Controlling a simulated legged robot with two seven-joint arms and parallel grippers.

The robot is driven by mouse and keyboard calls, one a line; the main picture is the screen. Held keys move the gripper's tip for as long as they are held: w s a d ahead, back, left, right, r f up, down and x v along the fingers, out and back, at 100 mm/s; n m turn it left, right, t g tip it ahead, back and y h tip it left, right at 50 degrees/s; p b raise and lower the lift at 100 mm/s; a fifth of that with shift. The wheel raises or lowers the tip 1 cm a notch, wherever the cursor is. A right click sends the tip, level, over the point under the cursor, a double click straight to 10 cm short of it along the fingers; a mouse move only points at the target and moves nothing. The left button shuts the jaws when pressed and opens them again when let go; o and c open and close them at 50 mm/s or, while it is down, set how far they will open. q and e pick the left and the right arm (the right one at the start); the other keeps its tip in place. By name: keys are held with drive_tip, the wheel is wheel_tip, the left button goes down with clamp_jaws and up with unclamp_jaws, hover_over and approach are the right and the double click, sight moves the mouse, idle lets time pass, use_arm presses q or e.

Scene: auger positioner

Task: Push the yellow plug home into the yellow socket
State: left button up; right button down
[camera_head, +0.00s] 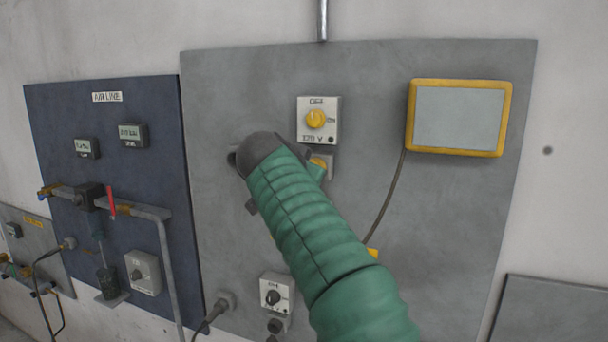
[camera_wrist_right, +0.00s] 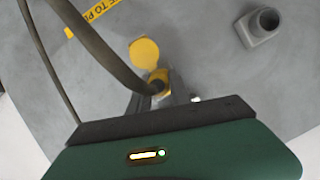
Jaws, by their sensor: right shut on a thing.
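In the right wrist view, the yellow plug (camera_wrist_right: 159,78) sits between the dark fingers of my right gripper (camera_wrist_right: 158,92), which is shut on it. A thick dark cable leads from its back end. A round yellow disc (camera_wrist_right: 144,52), apparently the socket's lid, stands just beyond the plug. The plug's front end and the socket's mouth are hidden, so I cannot tell how deep the plug sits. A bit of yellow (camera_head: 318,160) shows on a grey housing below the upper switch. My left gripper is out of view.
A grey socket (camera_wrist_right: 262,25) shows in the wrist view. A blue air-line panel (camera_head: 60,130) stands left.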

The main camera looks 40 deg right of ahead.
drive_tip(key=shift+w+d+r, duration=0.1)
drive_tip(key=shift+d+r, duration=0.1)
drive_tip(key=shift+d, duration=0.05)
drive_tip(key=c, duration=1.5)
unclamp_jaws()
drive_tip(key=shift+c, duration=0.2)
drive_tip(key=o, duration=0.4)
drive_tip(key=shift+w+d+f, duration=0.15)
drive_tip(key=shift+d+f, duration=0.05)
drive_tip(key=shift+d, duration=0.05)
drive_tip(key=b+v, duration=0.2)
drive_tip(key=v, duration=0.3)
drive_tip(key=shift+a, duration=0.25)
drive_tip(key=b+v, duration=0.1)
drive_tip(key=v, duration=1)
drive_tip(key=shift+a+r, duration=0.15)
